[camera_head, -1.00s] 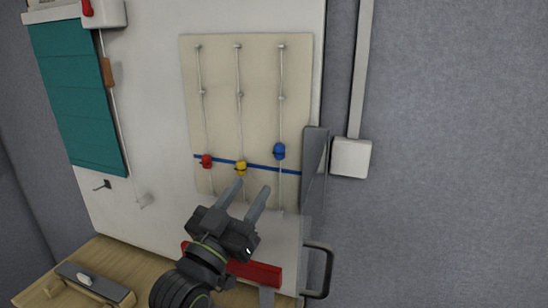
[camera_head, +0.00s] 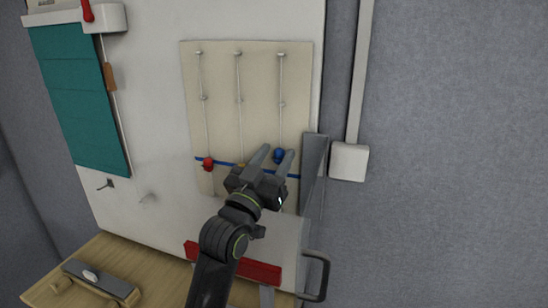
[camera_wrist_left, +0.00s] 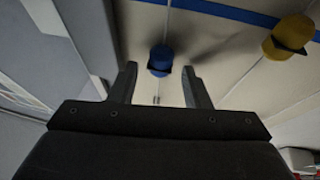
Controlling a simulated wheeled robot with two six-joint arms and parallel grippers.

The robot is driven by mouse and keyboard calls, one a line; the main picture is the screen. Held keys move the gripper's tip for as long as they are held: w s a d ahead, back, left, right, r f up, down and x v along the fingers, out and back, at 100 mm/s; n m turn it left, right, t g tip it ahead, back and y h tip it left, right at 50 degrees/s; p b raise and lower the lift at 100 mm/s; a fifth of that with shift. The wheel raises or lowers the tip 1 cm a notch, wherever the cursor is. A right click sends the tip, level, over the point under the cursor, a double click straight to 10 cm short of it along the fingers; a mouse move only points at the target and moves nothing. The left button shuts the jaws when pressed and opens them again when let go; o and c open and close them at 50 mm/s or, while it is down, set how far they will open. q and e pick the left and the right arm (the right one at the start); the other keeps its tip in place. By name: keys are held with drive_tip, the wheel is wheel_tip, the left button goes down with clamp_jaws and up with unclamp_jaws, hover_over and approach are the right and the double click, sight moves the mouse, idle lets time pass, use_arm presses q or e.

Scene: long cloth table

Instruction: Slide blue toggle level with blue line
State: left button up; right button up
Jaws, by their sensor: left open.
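The blue toggle (camera_head: 279,155) sits on the rightmost cord of the cream board, above the blue line (camera_head: 225,162) and apart from it. In the left wrist view the blue toggle (camera_wrist_left: 160,59) shows between the fingertips and a little beyond them, with the blue line (camera_wrist_left: 235,13) along the top edge. My left gripper (camera_head: 278,153) is open, with a finger to each side of the blue toggle; I see no contact. It hides part of the blue line. My right gripper is not in view.
The red toggle (camera_head: 208,163) is on the left cord at the line. The yellow toggle (camera_wrist_left: 287,37) on the middle cord is mostly hidden in the head view. A grey upright panel (camera_head: 314,160) stands close right of the board. A wooden surface (camera_head: 98,250) lies below.

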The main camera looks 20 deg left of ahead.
use_arm(q)
clamp_jaws()
drive_tip(key=shift+f, duration=0.1)
wheel_tip(320, 180, down, 5)
drive_tip(key=b, duration=0.3)
drive_tip(key=shift+f+b, duration=0.1)
drive_tip(key=shift+b, duration=0.2)
unclamp_jaws()
